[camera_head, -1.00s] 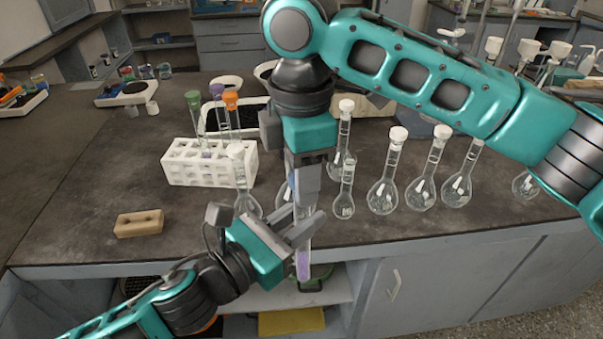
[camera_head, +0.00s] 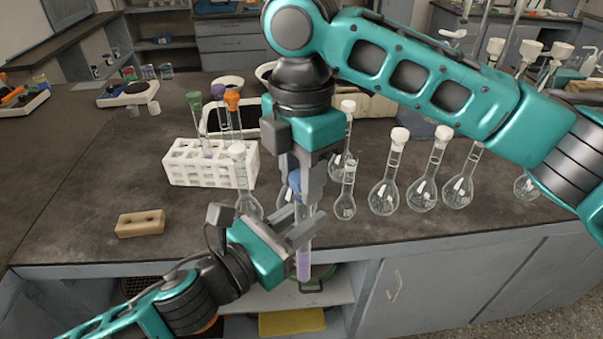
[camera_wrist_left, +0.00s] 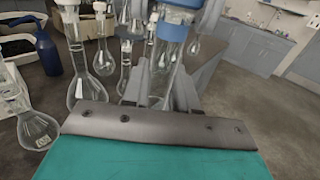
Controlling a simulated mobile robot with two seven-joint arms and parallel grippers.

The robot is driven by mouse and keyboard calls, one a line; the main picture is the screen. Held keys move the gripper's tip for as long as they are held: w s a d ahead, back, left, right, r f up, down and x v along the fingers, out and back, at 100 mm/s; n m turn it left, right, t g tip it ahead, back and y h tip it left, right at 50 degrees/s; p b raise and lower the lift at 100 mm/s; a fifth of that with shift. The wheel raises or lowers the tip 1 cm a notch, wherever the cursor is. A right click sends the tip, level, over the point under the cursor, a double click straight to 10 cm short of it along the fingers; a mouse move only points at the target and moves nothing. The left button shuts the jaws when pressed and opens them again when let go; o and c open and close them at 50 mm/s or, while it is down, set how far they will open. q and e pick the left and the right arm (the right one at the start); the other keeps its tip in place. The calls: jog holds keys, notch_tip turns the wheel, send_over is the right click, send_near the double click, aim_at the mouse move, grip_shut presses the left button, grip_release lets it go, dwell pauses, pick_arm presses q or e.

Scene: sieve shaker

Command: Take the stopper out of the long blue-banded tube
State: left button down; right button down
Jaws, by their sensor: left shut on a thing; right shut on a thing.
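The long tube (camera_head: 303,264) hangs upright with purple contents low in it, in front of the bench edge. My right gripper (camera_head: 304,190) comes down from above and is shut on the blue stopper (camera_head: 295,183). Its fingers hide part of the tube's mouth, so I cannot tell whether stopper and tube still touch.
A white rack (camera_head: 208,165) holds tubes with green, purple and orange stoppers. Several stoppered flasks (camera_head: 384,195) stand right of my grippers and one (camera_head: 246,190) stands left. A tan block with two holes (camera_head: 140,223) lies at front left, with clear bench around it.

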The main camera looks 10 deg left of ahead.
jog(key=shift+r, duration=0.15)
jog(key=shift+r, duration=0.9)
jog(key=shift+r, duration=2)
